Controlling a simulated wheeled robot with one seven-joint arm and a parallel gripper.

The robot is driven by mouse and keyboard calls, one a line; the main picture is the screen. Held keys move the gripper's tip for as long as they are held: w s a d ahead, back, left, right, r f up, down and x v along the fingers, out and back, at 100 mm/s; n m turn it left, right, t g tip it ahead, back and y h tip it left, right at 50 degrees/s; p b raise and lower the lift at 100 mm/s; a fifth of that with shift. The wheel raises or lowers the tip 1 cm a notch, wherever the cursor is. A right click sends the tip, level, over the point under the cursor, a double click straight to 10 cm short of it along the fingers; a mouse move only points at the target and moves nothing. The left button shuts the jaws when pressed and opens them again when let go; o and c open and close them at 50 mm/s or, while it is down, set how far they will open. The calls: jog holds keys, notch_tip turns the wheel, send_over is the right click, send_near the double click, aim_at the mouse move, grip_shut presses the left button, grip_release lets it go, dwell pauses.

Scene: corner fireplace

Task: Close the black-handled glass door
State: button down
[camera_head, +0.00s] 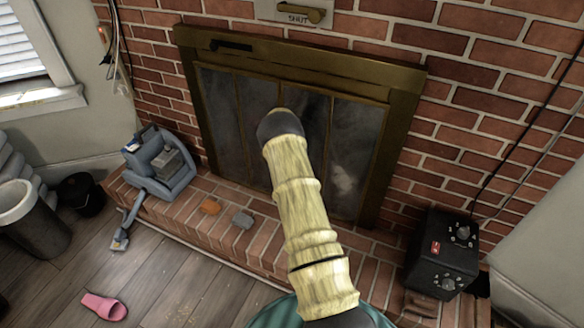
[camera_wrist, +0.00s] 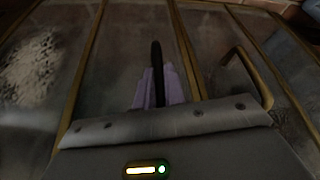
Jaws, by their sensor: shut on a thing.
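The fireplace glass doors (camera_head: 355,140) are dark, smoky panes with thin brass edges, set in a wide brass frame (camera_head: 405,115). They look close to flush with the frame. My arm covers part of the middle panes, so any small gap there cannot be told. In the wrist view a slim black handle (camera_wrist: 156,58) stands in front of a glass pane (camera_wrist: 120,60). My gripper (camera_wrist: 158,86) has its pale purple fingers on either side of this handle and is shut on it. In the head view my arm hides the gripper and handle.
A black box with knobs (camera_head: 445,250) stands at right. A pink object (camera_head: 104,306) lies on the wood floor.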

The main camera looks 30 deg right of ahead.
jog(key=shift+w+d+r, duration=0.15)
jog(key=shift+w+d, duration=0.1)
jog(key=shift+w, duration=0.05)
jog(key=c, duration=1.9)
grip_release()
jog(key=shift+d, duration=0.1)
jog(key=o, duration=0.4)
jog(key=shift+w, duration=0.1)
jog(key=p+v, duration=0.1)
jog(key=v, duration=1.6)
jog(key=shift+p, duration=0.4)
